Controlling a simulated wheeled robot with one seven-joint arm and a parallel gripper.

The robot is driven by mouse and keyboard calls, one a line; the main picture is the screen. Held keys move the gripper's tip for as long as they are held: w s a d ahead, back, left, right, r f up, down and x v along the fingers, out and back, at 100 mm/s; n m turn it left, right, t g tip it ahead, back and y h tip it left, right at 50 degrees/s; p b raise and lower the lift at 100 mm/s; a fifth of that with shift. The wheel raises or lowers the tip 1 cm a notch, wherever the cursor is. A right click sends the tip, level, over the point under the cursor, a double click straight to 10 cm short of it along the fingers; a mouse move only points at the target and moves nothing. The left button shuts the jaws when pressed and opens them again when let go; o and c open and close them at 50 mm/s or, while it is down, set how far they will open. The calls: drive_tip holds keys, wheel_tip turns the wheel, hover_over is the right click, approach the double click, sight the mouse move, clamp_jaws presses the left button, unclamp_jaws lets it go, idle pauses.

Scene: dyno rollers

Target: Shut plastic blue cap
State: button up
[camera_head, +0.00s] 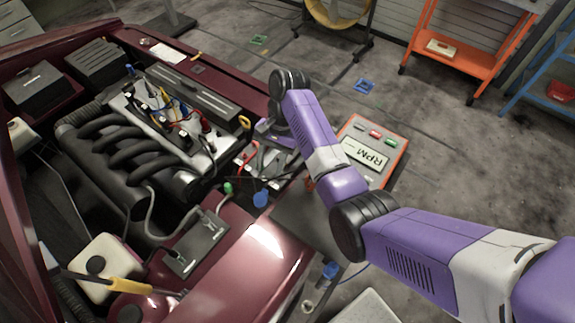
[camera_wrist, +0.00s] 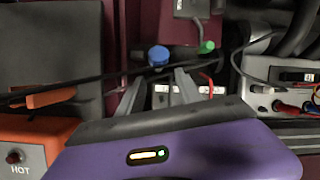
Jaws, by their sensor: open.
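A round blue cap (camera_head: 261,198) is by the front edge of the engine bay, right of a smaller green cap (camera_head: 228,188). In the wrist view the blue cap (camera_wrist: 158,55) is just beyond my fingertips, left of the green cap (camera_wrist: 207,46). Whether it is raised or seated I cannot tell. My gripper (camera_wrist: 158,88) is open, its two grey fingers apart with no object held between them. In the head view it is partly hidden by my purple arm, above and beside the blue cap.
A red cable (camera_head: 246,158) and a dark cable (camera_wrist: 100,78) run close to my fingers. An orange RPM box (camera_head: 385,140) stands to the right. The engine (camera_head: 165,125) fills the bay at left. A second blue cap (camera_head: 330,270) is at the lower middle.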

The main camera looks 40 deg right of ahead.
sight(262, 198)
wheel_tip(262, 198, down, 7)
drive_tip(key=s+a+m, duration=0.1)
drive_tip(key=a+m, duration=0.1)
drive_tip(key=m, duration=0.1)
drive_tip(key=shift+p, duration=0.45)
drive_tip(key=shift+r, duration=0.1)
clamp_jaws()
